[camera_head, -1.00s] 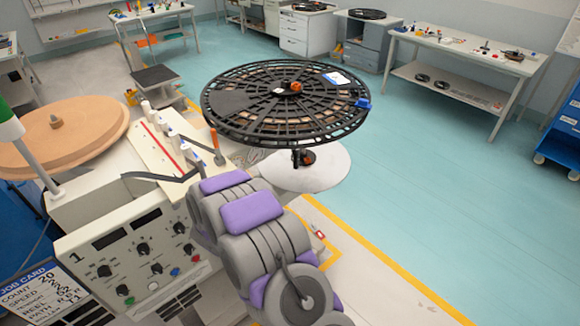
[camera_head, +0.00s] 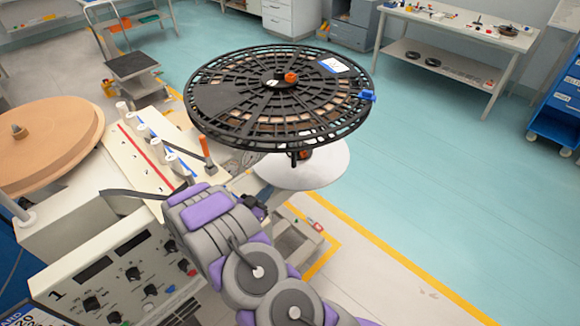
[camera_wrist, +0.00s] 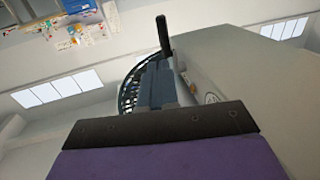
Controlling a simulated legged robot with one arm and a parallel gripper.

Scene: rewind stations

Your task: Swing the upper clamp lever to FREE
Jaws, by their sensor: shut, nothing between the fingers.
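The large black slotted reel (camera_head: 230,115) lies flat in the head view. An orange knob or lever (camera_head: 291,77) sits at its hub, and a second orange part (camera_head: 305,154) shows below the reel. An orange-handled lever (camera_head: 206,149) stands upright on the machine's pale top plate. I cannot tell which is the upper clamp lever, and no FREE mark is readable. My gripper (camera_head: 257,204) is below and in front of the reel, apart from these orange parts. In the wrist view its fingers (camera_wrist: 157,84) are shut and empty, with part of the reel (camera_wrist: 129,91) behind them.
The machine (camera_head: 105,265) with its control panel stands at the left, with a tan disc (camera_head: 55,130) and several white posts beside it. A white disc (camera_head: 300,170) is under the reel. Open teal floor (camera_head: 470,200) lies at the right, before a blue cart (camera_head: 555,115).

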